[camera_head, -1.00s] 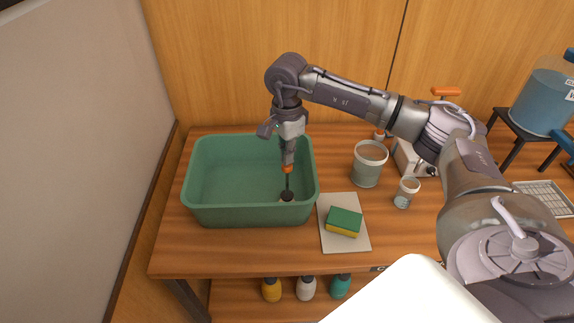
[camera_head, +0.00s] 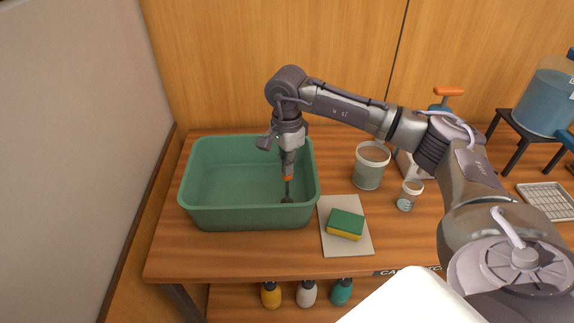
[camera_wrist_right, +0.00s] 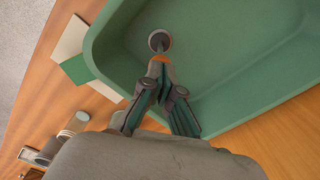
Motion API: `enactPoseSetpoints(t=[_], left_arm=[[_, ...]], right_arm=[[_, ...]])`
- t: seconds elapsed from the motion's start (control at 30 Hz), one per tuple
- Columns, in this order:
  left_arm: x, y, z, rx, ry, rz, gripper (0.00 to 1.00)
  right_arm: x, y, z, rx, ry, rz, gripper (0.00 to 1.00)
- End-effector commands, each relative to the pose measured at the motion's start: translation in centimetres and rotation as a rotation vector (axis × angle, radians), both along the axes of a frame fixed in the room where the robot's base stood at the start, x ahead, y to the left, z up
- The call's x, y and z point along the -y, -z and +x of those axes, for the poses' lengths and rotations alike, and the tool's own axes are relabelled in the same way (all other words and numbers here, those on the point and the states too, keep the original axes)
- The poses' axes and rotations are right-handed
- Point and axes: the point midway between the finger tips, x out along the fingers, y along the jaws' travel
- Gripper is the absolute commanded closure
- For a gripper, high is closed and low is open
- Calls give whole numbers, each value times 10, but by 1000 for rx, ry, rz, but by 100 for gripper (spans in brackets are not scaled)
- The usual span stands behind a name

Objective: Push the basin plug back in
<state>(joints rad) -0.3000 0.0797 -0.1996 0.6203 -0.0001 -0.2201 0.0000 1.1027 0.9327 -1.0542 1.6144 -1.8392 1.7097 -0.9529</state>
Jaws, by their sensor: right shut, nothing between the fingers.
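The green basin (camera_head: 215,216) stands at the left of the wooden table. The dark round plug (camera_head: 287,200) is on its floor near the right front corner, and a thin dark upright piece shows between it and my gripper. The plug also shows in the right wrist view (camera_wrist_right: 159,41) as a dark disc in a pale ring; I cannot tell how deep it sits. My right gripper (camera_head: 287,178) is shut and empty, pointing down inside the basin just above the plug. Its orange fingertips (camera_wrist_right: 160,60) overlap the plug's near edge in the wrist view. My left gripper is not in view.
A green and yellow sponge (camera_head: 346,224) lies on a pale mat (camera_head: 345,248) right of the basin. A clear tub (camera_head: 369,168) and a small jar (camera_head: 409,195) stand farther right. The basin's walls surround my gripper. Several bottles (camera_head: 306,293) stand on the shelf below.

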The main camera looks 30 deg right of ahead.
Motion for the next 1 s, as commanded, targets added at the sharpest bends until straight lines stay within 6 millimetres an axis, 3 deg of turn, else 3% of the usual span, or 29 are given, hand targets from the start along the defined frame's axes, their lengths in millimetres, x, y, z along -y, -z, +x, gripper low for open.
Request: enactPoseSetpoints(t=[0.73, 1.0], left_arm=[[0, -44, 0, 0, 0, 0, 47], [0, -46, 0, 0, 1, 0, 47]], right_arm=[[0, -73, 0, 1, 0, 1, 100], [0, -80, 0, 1, 0, 1, 100]])
